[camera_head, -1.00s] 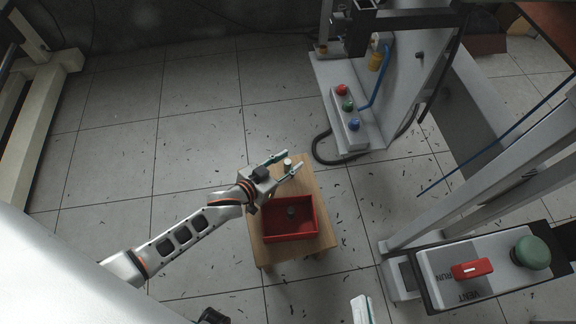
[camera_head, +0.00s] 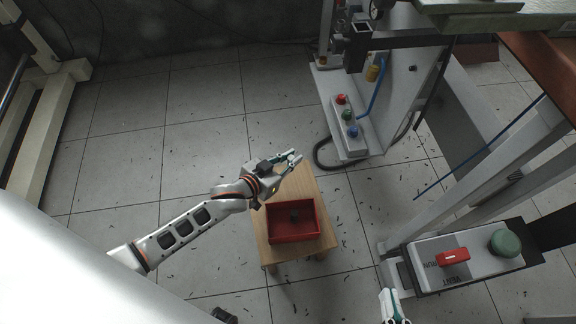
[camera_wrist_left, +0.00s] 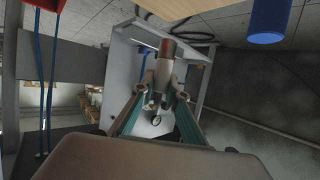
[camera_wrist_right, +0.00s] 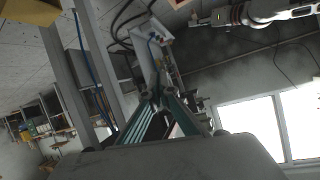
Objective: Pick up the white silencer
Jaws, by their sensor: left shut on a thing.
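The white silencer (camera_head: 291,160) is a small pale cylinder between the fingertips of my left gripper (camera_head: 289,163), over the far part of the small wooden table (camera_head: 318,193). In the left wrist view the left gripper (camera_wrist_left: 161,100) is shut on the silencer (camera_wrist_left: 163,72), whose far end looks reddish. The fingers cover part of its sides. I cannot tell its exact height above the table. My right gripper (camera_head: 393,306) is at the bottom edge of the head view, away from the table. In the right wrist view its fingertips (camera_wrist_right: 163,94) come close together with nothing seen between them.
A grey machine with red, green and blue buttons (camera_head: 347,115) stands beyond. A control box with a green knob (camera_head: 506,243) is at right.

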